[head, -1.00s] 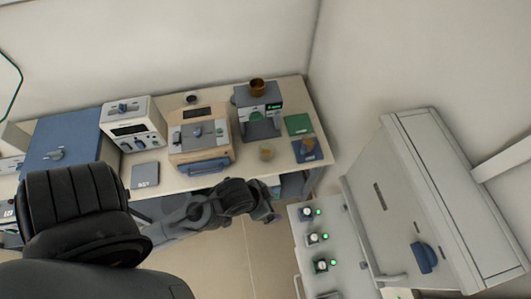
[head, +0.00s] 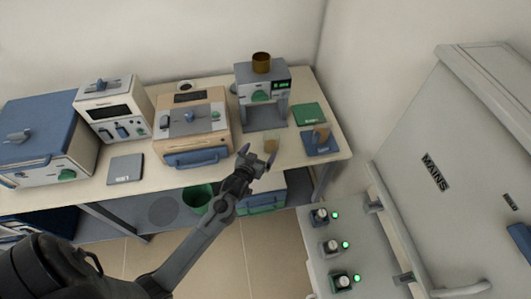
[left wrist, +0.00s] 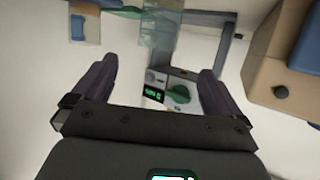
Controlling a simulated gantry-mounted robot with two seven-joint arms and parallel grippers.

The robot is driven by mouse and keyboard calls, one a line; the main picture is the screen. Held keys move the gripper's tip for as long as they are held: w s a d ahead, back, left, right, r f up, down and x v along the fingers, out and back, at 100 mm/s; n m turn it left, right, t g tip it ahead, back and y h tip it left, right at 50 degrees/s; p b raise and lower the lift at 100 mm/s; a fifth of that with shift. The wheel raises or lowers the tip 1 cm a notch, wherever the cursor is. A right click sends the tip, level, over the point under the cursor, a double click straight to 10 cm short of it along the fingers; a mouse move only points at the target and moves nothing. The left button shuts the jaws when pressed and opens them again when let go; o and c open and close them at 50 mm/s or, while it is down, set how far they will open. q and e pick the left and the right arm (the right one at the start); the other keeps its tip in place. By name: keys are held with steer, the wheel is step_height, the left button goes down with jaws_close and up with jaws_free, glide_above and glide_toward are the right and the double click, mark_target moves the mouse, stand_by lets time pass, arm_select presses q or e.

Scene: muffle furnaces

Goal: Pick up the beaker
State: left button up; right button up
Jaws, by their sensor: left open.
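A small clear beaker (head: 270,142) with a tan tint stands on the bench, in front of the grey coffee-machine-like unit (head: 263,92). My left gripper (head: 257,157) is open and empty, at the bench's front edge, just to the left of and nearer than the beaker. The fingers look apart from the beaker. In the left wrist view, a translucent greenish shape that looks like the beaker (left wrist: 158,25) is at the top, beyond the gap between the open fingers (left wrist: 155,85). My right gripper is not in view.
A brown cup (head: 261,62) sits on the grey unit. A blue pad (head: 318,149) with a brownish vessel and a green pad (head: 308,114) lie to the right. A tan furnace (head: 191,125) stands left. A control panel with knobs (head: 331,246) is at lower right.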

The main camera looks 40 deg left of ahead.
mark_target(274, 131)
arm_select(q)
steer(key=shift+w+r+b+x, duration=0.15)
steer(key=shift+b+x, duration=0.2)
steer(key=shift+x, duration=1.65)
steer(key=shift+r+b+x, duration=0.15)
steer(key=shift+b+x, duration=0.25)
steer(key=shift+x, duration=1.55)
steer(key=shift+w+r+b+x, duration=0.15)
steer(key=shift+b+x, duration=0.2)
steer(key=shift+x, duration=1.65)
steer(key=shift+s+d, duration=0.1)
steer(key=c, duration=1.5)
steer(key=shift+r, duration=0.2)
